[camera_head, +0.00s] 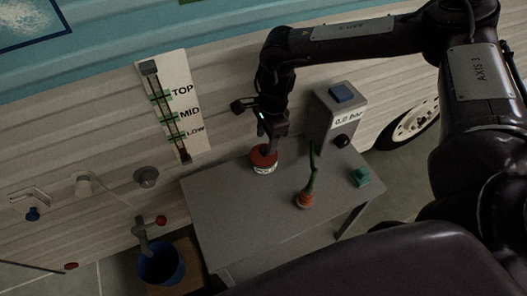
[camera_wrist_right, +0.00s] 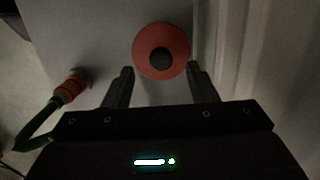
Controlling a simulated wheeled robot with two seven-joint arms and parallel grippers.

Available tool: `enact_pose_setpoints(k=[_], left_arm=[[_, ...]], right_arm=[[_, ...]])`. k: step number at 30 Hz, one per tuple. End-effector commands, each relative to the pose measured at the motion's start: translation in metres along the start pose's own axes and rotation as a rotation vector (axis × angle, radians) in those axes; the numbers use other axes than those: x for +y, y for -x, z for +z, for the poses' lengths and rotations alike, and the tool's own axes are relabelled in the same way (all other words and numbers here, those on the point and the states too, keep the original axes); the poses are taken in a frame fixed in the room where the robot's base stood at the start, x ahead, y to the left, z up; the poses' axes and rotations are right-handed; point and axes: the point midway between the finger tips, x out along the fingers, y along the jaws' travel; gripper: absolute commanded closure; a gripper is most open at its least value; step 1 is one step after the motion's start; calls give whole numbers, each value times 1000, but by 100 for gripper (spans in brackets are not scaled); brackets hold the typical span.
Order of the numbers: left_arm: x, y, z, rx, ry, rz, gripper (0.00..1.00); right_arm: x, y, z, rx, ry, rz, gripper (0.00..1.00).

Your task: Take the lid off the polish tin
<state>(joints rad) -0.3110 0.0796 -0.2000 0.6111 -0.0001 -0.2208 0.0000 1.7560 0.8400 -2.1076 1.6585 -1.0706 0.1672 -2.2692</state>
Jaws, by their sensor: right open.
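The polish tin (camera_head: 264,168) stands on the grey table (camera_head: 225,205) close to the camper wall. Its lid (camera_head: 262,156) is red and sits on the tin. In the right wrist view the lid (camera_wrist_right: 161,50) is a red disc with a dark round knob (camera_wrist_right: 161,59) in its middle. My right gripper (camera_head: 270,147) is right above the tin in the head view. In the wrist view its two fingers (camera_wrist_right: 160,75) are open, with nothing held between them, and the knob lies just past the fingertips. My left gripper does not show.
A grey box (camera_head: 338,112) with a blue top button and a pressure readout stands at the table's back right. An orange-and-green hose piece (camera_head: 305,198) and a small green block (camera_head: 360,176) lie to the right. A blue bucket (camera_head: 161,264) is at lower left.

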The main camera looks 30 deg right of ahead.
Motion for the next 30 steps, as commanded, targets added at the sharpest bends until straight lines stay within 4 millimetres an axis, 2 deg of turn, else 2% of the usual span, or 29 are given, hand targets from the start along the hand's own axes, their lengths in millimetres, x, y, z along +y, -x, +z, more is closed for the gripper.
enact_pose_setpoints(k=[6,12,15,26,30], left_arm=[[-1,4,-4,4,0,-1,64],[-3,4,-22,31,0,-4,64],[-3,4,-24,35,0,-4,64],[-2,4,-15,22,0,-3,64],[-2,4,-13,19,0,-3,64]], right_arm=[[1,-31,1,2,0,2,48],[0,-36,1,0,-1,0,48],[1,-36,1,0,-1,0,48],[1,-36,1,0,0,0,95],[0,-36,1,0,0,0,96]])
